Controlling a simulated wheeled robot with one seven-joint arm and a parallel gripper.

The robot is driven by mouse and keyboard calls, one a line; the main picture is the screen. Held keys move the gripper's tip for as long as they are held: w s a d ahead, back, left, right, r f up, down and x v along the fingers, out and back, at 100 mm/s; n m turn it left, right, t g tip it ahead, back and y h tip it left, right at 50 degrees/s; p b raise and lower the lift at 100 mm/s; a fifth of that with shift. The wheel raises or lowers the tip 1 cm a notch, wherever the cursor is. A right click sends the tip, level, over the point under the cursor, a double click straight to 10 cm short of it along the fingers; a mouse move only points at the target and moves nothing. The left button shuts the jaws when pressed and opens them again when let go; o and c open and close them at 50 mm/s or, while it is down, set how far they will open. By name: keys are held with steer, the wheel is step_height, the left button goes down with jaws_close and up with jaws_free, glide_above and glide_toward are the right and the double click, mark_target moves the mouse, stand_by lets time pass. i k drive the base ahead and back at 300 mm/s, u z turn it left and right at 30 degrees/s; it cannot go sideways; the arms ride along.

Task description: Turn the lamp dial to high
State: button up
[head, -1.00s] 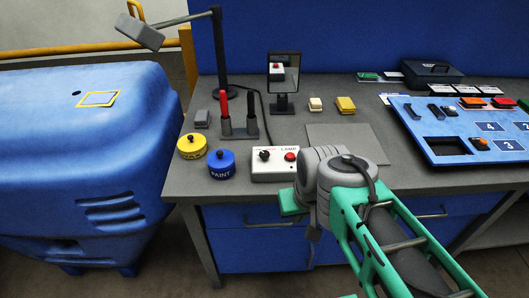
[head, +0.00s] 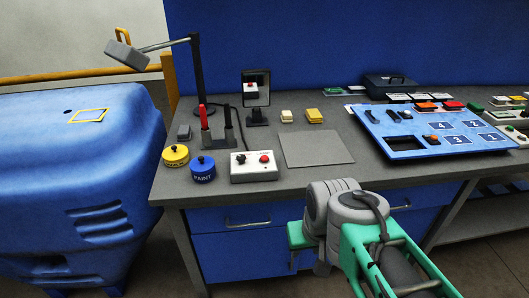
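The lamp control box (head: 254,176) is a white box near the front edge of the grey bench, left of centre. The black dial (head: 241,158) is on its left part and a red button (head: 265,159) on its right. The dial's setting is too small to read. The desk lamp (head: 126,56) has a grey head on a jointed arm and a black post at the back left. I cannot tell whether it is lit. My arm shows at the bottom right, in front of the bench and apart from the box. My gripper's fingers do not show.
A yellow tin (head: 175,156) and a blue paint tin (head: 203,171) stand left of the box. Behind it are a pen holder (head: 221,141) and a small mirror (head: 257,90). A flat grey plate (head: 316,149) lies to its right, before a blue numbered panel (head: 410,155).

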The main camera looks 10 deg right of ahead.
mark_target(240, 158)
steer(key=z, duration=0.3)
steer(key=i, duration=0.7)
steer(key=u, duration=2)
